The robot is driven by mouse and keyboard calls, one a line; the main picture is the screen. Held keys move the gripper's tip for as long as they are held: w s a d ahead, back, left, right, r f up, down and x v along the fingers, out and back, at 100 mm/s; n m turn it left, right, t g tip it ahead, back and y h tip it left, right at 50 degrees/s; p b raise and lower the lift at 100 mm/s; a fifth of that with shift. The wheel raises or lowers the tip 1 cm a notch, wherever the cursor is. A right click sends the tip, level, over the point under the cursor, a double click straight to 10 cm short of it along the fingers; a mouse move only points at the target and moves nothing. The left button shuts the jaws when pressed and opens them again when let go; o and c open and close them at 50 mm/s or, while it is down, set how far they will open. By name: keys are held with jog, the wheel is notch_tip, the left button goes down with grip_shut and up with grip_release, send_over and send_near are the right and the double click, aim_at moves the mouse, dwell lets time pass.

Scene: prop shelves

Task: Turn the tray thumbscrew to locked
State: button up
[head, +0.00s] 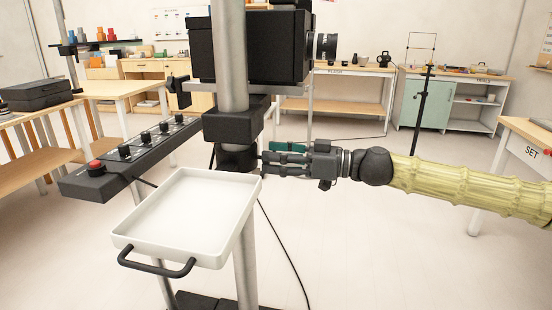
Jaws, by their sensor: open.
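The white tray (187,206) with a black front handle (157,264) is mounted on the grey upright column (232,55). A dark collar (237,158) sits around the column at the tray's back edge. My gripper (265,160) reaches in from the right, pointing left. Its dark fingers are open, with their tips close to the collar's right side; I cannot tell whether they touch it. The tray thumbscrew cannot be made out; the fingers may hide it. A teal piece (287,147) shows at the upper edge of the fingers, and I cannot tell what it belongs to.
A black block (233,122) and a large black camera body (250,45) are on the column above. A control bar (135,155) with several knobs and a red button (95,168) extends left. A black cable (284,250) hangs below my gripper.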

jog(key=c, duration=1)
jog(key=shift+c, duration=0.2)
